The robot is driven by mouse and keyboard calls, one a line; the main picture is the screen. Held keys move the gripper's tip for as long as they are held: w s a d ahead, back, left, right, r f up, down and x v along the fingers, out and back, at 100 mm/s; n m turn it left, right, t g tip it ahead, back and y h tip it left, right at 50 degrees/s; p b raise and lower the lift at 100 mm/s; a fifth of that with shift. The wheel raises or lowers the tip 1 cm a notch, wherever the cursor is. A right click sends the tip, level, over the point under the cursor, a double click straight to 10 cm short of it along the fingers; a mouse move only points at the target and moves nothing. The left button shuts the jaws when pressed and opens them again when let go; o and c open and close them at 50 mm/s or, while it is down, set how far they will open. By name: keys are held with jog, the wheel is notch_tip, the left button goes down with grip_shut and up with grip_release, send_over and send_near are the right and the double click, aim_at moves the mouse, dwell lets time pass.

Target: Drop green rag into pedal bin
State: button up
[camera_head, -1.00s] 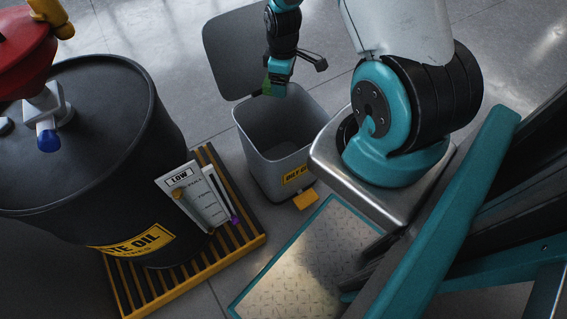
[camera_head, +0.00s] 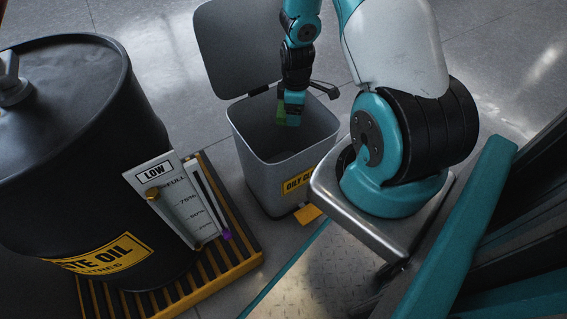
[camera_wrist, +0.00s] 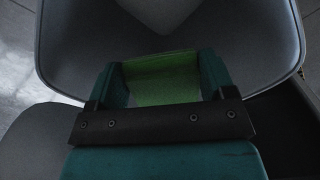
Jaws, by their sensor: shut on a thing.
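The green rag (camera_head: 282,117) hangs at the end of my gripper (camera_head: 292,112), over the open mouth of the grey pedal bin (camera_head: 250,150). In the wrist view the green rag (camera_wrist: 162,78) is held between the two teal fingers of my gripper (camera_wrist: 165,80), with the grey bin wall (camera_wrist: 62,50) around and beyond it. My gripper is shut on the rag. The bin's lid (camera_head: 235,45) stands open behind the mouth. The rag appears at about rim level or slightly inside; its exact depth is hard to tell. The bin's floor is dark.
A black waste oil drum (camera_head: 80,150) stands at the left on a yellow slatted pallet (camera_head: 215,265), with a LOW level gauge board (camera_head: 168,195) in front. The bin's yellow pedal (camera_head: 309,214) is at its foot. Grey floor behind the bin is clear.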

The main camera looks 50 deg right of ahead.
jog(key=shift+f, duration=0.4)
jog(key=o, duration=0.9)
jog(key=shift+c, duration=0.2)
notch_tip(320, 180, up, 18)
jog(key=p, duration=0.6)
jog(key=shift+f, duration=0.2)
